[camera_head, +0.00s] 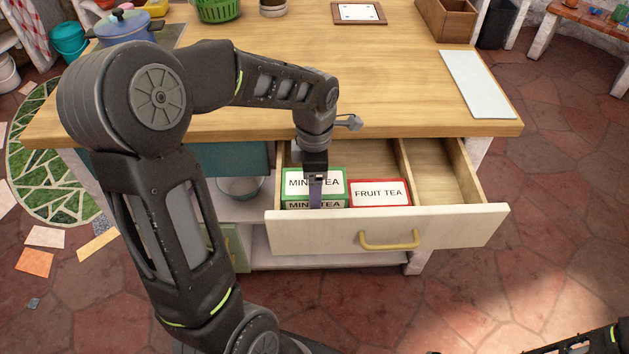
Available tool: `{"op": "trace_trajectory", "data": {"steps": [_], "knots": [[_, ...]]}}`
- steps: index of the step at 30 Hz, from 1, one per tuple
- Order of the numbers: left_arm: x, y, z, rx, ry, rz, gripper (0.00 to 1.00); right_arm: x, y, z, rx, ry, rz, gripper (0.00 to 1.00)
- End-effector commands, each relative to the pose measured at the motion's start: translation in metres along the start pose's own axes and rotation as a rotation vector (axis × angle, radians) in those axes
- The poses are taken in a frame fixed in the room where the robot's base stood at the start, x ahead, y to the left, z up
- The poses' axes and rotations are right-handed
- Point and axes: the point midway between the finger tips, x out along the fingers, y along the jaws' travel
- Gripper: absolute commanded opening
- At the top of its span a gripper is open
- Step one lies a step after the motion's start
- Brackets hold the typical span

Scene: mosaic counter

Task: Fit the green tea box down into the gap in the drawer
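The green tea box (333,188), labelled MINT TEA on its top and front, is at the left part of the open drawer (470,222). It sits higher than the red FRUIT TEA box (380,193) to its right, with part of its front face showing above the drawer front. My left gripper (316,190) points down over the green box, one finger against its front face; the other finger is hidden. It appears shut on the box. The gap under the box is hidden. Only part of my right arm shows at the bottom right; its gripper is out of view.
A divider (405,165) separates the boxes' section from an empty right compartment (438,175). The wooden counter (400,100) overhangs the drawer's back. A white board (476,85) lies at its right end. A blue pot (125,27) stands at the left. A bowl (240,188) is below.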

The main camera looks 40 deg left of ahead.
Motion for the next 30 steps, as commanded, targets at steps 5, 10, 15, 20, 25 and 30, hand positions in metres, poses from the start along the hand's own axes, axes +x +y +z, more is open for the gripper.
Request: {"op": "trace_trajectory", "data": {"steps": [5, 10, 15, 20, 25, 30], "knots": [[0.003, 0.0, 0.0, 0.0, 0.0, 0.0, 0.37, 0.003, 0.001, 0.0, 0.0, 0.0, 0.0, 0.0], [0.006, 0.0, 0.0, 0.0, 0.0, 0.0, 0.37, 0.005, 0.002, 0.0, 0.0, 0.0, 0.0, 0.0], [0.009, 0.0, 0.0, 0.0, 0.0, 0.0, 0.37, 0.007, 0.003, 0.0, 0.0, 0.0, 0.0, 0.0], [0.011, 0.0, 0.0, 0.0, 0.0, 0.0, 0.37, 0.009, 0.003, 0.0, -0.001, 0.0, 0.0, 0.0], [0.013, 0.0, 0.0, 0.0, 0.0, 0.0, 0.37, 0.01, 0.004, 0.0, -0.001, 0.0, 0.0, 0.0], [0.016, 0.0, 0.0, 0.0, 0.0, 0.0, 0.37, 0.012, 0.005, 0.0, -0.001, 0.0, 0.0, 0.0]]}}
